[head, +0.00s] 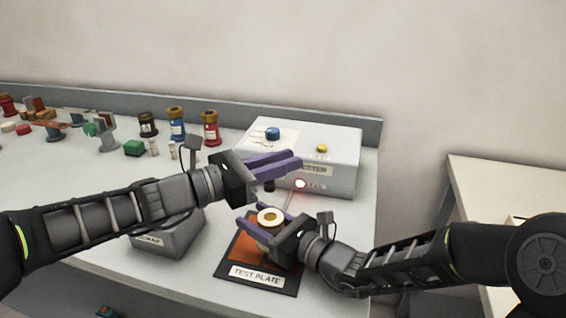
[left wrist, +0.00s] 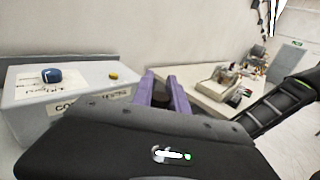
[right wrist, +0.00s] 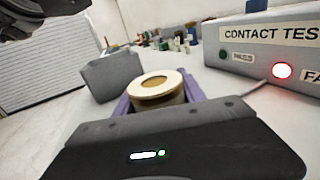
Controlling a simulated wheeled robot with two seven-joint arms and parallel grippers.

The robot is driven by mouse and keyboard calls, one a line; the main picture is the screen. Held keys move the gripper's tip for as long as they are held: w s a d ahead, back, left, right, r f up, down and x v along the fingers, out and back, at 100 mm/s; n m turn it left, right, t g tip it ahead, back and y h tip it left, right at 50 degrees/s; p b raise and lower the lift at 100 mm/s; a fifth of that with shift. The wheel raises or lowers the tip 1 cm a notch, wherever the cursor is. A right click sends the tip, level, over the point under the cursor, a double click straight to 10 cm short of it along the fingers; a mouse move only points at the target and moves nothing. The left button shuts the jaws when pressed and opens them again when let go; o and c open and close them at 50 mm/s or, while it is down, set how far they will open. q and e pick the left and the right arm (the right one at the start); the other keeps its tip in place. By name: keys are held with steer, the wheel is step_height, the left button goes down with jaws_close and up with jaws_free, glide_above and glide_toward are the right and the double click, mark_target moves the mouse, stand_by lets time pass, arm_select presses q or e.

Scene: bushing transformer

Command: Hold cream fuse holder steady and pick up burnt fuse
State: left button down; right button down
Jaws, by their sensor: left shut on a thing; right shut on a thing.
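The cream fuse holder (head: 271,217), a round ring-topped piece, stands upright on the test plate (head: 239,262). My right gripper (head: 255,222) is shut around it, and the right wrist view shows the holder (right wrist: 158,86) between the purple fingers with an open hole in its top. My left gripper (head: 283,168) is above and behind the holder, apart from it. It is shut on a small dark cylinder, seemingly the burnt fuse (head: 269,186), whose lower end shows under the fingers. The fuse (left wrist: 162,96) is mostly hidden between the fingers in the left wrist view.
The contact tester (head: 345,178) stands behind the grippers with its red fail light (head: 300,184) lit. A grey bin (head: 168,238) sits left of the test plate, under my left arm. Several spools and small parts line the back left. A second table (head: 500,185) is at right.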

steer(key=c, duration=0.6)
jaws_free()
steer(key=v, duration=1.1)
steer(key=shift+d, duration=0.15)
steer(key=shift+s+d, duration=0.25)
steer(key=shift+s, duration=0.1)
